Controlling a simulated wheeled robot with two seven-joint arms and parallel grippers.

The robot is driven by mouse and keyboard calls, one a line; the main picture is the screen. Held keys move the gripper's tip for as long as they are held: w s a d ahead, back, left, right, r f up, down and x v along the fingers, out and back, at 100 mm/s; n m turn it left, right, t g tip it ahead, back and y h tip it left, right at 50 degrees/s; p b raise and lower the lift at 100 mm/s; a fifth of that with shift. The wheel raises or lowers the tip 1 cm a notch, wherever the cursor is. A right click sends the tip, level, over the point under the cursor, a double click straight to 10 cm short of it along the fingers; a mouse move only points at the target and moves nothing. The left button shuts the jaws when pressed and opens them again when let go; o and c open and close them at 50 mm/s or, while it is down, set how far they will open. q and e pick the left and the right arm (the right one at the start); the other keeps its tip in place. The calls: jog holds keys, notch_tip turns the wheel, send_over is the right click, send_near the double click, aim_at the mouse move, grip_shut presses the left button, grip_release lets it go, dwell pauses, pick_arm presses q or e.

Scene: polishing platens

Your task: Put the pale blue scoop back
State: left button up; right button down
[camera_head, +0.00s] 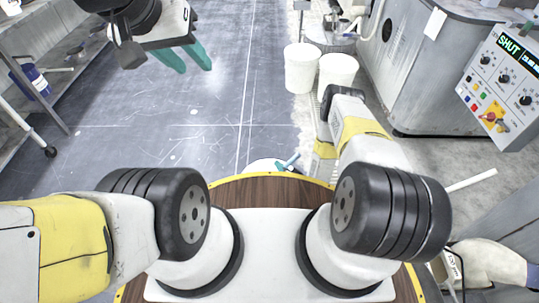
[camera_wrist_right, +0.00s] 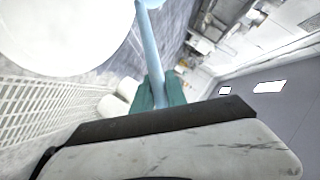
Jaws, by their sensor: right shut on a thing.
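The pale blue scoop shows in the right wrist view as a thin pale blue handle (camera_wrist_right: 151,45) between the teal fingers of my right gripper (camera_wrist_right: 160,92). The handle runs up to the top edge of that view, and the scoop's far end is cut off or unclear. In the head view my right gripper (camera_head: 287,162) is small, low at the centre, just beyond the brown edge of my base. My left gripper (camera_head: 195,68) is at the upper left, with two teal fingers apart and nothing between them.
A large white round thing (camera_wrist_right: 60,28) is close beside the scoop; a white rounded shape (camera_head: 262,165) also shows beyond my base. Two white buckets (camera_head: 301,70) stand on the floor ahead. A grey machine (camera_head: 425,70) and control panel (camera_head: 503,85) are right, shelving (camera_head: 40,80) left. Mid-left floor is clear.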

jog(key=s+f, duration=0.1)
jog(key=s+a+f, duration=0.1)
jog(key=shift+s+a+f+y, duration=0.1)
jog(key=shift+s+f+y, duration=0.1)
jog(key=shift+f+y, duration=0.15)
jog(key=shift+w+f, duration=0.2)
jog(key=shift+w, duration=0.05)
jog(key=w+d+f, duration=0.2)
jog(key=w+d, duration=0.2)
jog(key=w, duration=0.2)
jog(key=w+d+f, duration=0.3)
jog(key=w, duration=0.4)
jog(key=shift+d, duration=0.35)
jog(key=c, duration=1.3)
grip_release()
jog(key=shift+f, duration=0.1)
jog(key=shift+c, duration=0.2)
